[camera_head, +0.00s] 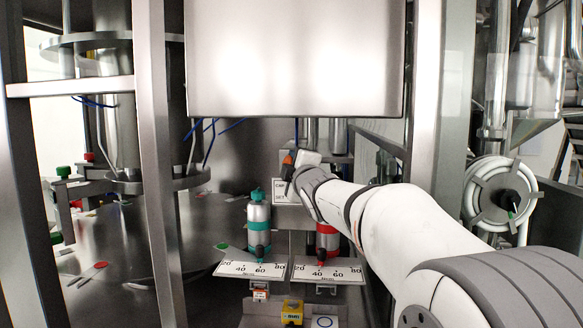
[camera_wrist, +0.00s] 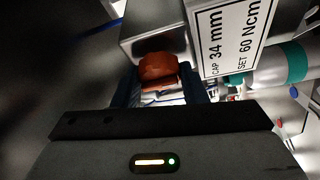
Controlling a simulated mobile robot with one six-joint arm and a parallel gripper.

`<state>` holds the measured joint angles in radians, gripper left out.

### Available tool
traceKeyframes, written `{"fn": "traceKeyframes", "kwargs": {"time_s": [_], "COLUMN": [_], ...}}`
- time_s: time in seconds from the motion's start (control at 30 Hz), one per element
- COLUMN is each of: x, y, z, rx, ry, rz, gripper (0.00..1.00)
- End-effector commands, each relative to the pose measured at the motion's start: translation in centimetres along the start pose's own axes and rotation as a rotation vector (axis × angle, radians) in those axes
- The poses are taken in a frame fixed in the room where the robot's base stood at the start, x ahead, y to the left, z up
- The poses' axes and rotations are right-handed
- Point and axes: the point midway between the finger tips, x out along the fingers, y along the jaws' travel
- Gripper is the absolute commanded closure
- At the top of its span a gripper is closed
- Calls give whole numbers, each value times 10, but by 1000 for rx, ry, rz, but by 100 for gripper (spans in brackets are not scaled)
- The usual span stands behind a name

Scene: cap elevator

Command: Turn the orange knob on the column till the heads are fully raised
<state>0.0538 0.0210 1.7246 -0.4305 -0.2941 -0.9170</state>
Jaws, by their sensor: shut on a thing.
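The orange knob (camera_head: 289,157) sits in front of the column under the large steel housing. In the wrist view the knob (camera_wrist: 158,70) shows dark orange between my two fingers. My gripper (camera_wrist: 160,88) is shut on it, with a dark finger at each side. In the head view my gripper (camera_head: 292,166) is small and partly hidden by my wrist. Two cylindrical units, one with teal bands (camera_head: 259,222) and one with red bands (camera_head: 327,238), stand below the knob. I cannot tell how high the heads are. The column behind the knob is mostly hidden.
A white sign (camera_wrist: 233,32) reading CAP 34 mm, SET 60 Ncm is close beside my fingers. Two dial plates (camera_head: 252,269) lie below. A steel housing (camera_head: 295,60) hangs above, and a steel post (camera_head: 158,150) stands at left.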

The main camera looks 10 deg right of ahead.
Motion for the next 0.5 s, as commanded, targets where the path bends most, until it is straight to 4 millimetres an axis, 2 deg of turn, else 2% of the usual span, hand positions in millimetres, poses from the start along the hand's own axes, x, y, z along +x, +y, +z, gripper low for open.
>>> {"fn": "traceKeyframes", "kwargs": {"time_s": [0.27,0.3,0.5], "x": [0,0,0], "y": [0,0,0], "z": [-1,-1,0], "rx": [-1,-1,0], "ry": [2,2,1], "rz": [1,1,1], "gripper": [84,59,43]}}
